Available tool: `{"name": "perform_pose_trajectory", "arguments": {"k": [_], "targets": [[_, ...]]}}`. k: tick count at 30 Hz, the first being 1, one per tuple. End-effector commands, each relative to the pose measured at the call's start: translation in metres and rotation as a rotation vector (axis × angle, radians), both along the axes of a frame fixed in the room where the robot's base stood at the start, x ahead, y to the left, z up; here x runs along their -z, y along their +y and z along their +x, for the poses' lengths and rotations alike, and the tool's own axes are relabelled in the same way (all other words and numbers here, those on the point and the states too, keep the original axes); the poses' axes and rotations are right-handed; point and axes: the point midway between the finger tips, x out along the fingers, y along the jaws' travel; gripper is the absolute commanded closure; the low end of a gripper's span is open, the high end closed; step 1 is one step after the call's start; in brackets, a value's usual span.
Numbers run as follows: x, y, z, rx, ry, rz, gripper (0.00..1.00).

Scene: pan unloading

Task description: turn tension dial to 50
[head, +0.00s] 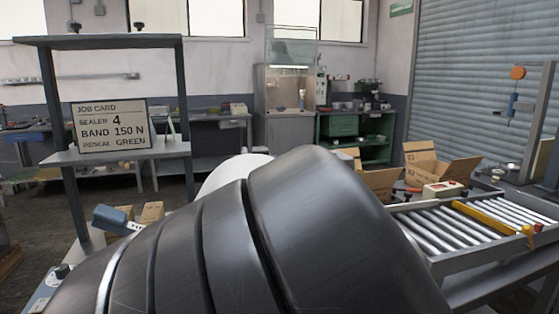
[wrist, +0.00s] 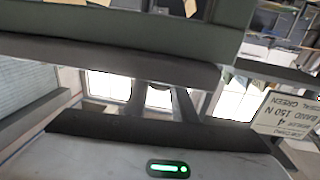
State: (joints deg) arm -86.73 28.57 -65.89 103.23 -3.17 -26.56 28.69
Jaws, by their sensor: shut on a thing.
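In the wrist view, which is upside down, my gripper (wrist: 163,88) has two dark fingers close together, reaching up from a pale body with a green light. Their tips end at a wide grey edge (wrist: 100,52). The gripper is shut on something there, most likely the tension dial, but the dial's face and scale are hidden. In the head view my large dark arm covers the middle and hides the gripper. A small black knob (head: 62,271) sits on a pale panel at the lower left; I cannot read its setting.
A job card (head: 112,123) on a grey shelf reads sealer 4, band 150 N. A blue-grey handle-like part (head: 115,219) and small boxes (head: 151,212) lie left of my arm. A roller conveyor (head: 465,232) and open cartons (head: 437,165) stand at right.

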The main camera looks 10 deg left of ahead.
Motion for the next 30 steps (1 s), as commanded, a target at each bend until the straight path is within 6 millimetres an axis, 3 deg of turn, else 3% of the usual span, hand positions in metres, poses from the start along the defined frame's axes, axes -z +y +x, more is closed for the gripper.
{"name": "perform_pose_trajectory", "arguments": {"k": [15, 30], "targets": [[-0.0045, -0.0028, 0.0024, -0.249, -0.003, 0.002, 0.98], [-0.0026, 0.0000, 0.0009, -0.321, -0.002, 0.003, 0.98]]}}
